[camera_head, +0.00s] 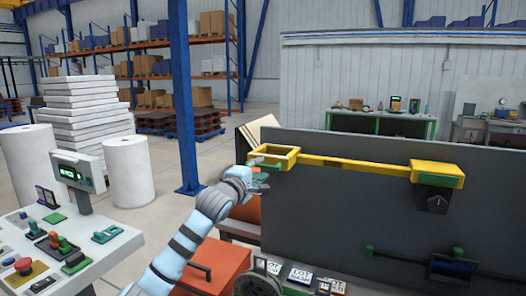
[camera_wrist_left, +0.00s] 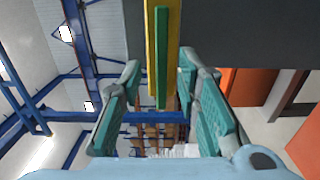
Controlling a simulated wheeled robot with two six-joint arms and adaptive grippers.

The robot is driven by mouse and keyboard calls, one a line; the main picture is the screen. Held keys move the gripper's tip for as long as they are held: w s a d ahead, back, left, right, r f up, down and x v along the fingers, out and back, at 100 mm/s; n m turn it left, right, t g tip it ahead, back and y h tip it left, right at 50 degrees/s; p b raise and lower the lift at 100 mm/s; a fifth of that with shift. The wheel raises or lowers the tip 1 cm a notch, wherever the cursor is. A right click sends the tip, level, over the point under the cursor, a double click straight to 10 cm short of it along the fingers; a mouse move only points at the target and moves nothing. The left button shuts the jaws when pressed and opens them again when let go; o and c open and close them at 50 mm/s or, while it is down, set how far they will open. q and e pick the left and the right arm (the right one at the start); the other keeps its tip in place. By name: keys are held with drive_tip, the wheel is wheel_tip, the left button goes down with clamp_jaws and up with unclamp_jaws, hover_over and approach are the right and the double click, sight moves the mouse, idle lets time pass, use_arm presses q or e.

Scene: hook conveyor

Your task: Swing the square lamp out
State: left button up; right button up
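The square lamp (camera_head: 274,155) is a yellow square frame on the left end of a long yellow arm (camera_head: 345,163). The arm runs across a grey panel to a yellow and green block (camera_head: 437,172) at right. My left gripper (camera_head: 260,171) is at the frame's near left side in the head view. In the left wrist view its teal fingers (camera_wrist_left: 160,85) are spread, with a green strip (camera_wrist_left: 161,60) on a yellow bar (camera_wrist_left: 150,40) between them. A gap shows on both sides. Contact cannot be told. My right gripper is not in view.
The grey panel (camera_head: 330,200) stands behind the lamp arm. A black knob (camera_head: 433,201) sits under the block. A dark bar with a blue part (camera_head: 450,270) is lower right. A console with buttons (camera_head: 60,240) and an orange box (camera_head: 215,265) are at left.

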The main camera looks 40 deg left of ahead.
sight(262, 167)
use_arm(q)
drive_tip(key=x, duration=0.3)
drive_tip(key=shift+w+a+f+p, duration=0.1)
drive_tip(key=shift+w+p, duration=0.2)
drive_tip(key=shift+w, duration=0.05)
drive_tip(key=shift+s, duration=0.15)
clamp_jaws()
